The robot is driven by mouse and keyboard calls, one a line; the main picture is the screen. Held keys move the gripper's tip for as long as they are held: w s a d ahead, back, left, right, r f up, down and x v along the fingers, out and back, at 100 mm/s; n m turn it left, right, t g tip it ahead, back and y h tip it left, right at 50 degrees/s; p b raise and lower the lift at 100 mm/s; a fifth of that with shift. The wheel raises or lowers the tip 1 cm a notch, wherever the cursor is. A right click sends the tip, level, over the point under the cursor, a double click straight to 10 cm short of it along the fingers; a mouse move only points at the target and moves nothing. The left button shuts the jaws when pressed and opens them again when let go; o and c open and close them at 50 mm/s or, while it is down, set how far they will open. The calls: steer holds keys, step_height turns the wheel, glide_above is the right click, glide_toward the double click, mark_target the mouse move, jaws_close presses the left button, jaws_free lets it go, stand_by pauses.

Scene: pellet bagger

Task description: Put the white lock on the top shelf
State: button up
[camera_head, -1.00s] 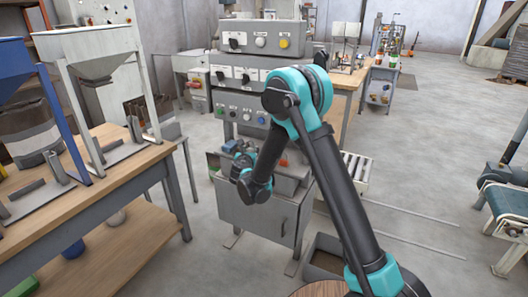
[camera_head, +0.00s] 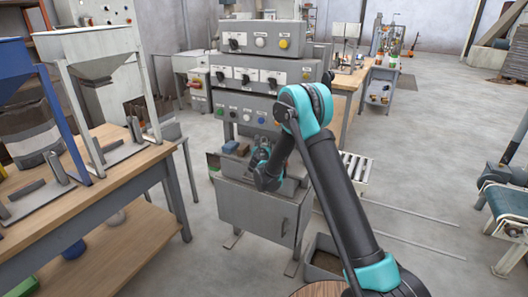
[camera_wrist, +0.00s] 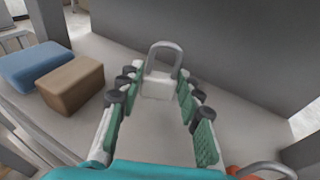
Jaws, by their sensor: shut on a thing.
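The white lock (camera_wrist: 157,88), with a grey shackle standing up from its pale body, is between the fingertips of my gripper (camera_wrist: 156,98) in the wrist view. The green-padded fingers are shut on the lock's body from both sides. I cannot tell whether the lock still touches the grey surface beneath. In the head view my gripper (camera_head: 263,152) is over the low ledge of the grey control machine (camera_head: 262,205), and the lock is not discernible there. I cannot tell which level is the top shelf.
A blue block (camera_wrist: 36,65) and a brown block (camera_wrist: 72,84) lie left of my gripper. An orange lock (camera_wrist: 262,170) is partly visible at lower right. Switch panels (camera_head: 262,75) rise behind the ledge. A wooden workbench (camera_head: 112,165) stands left; open floor lies right.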

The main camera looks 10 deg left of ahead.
step_height(320, 180, down, 3)
steer(key=shift+r, duration=0.15)
steer(key=shift+w+f, duration=0.15)
steer(key=shift+f, duration=0.05)
steer(key=shift+f, duration=0.15)
steer(key=o, duration=1.2)
steer(key=shift+c, duration=0.2)
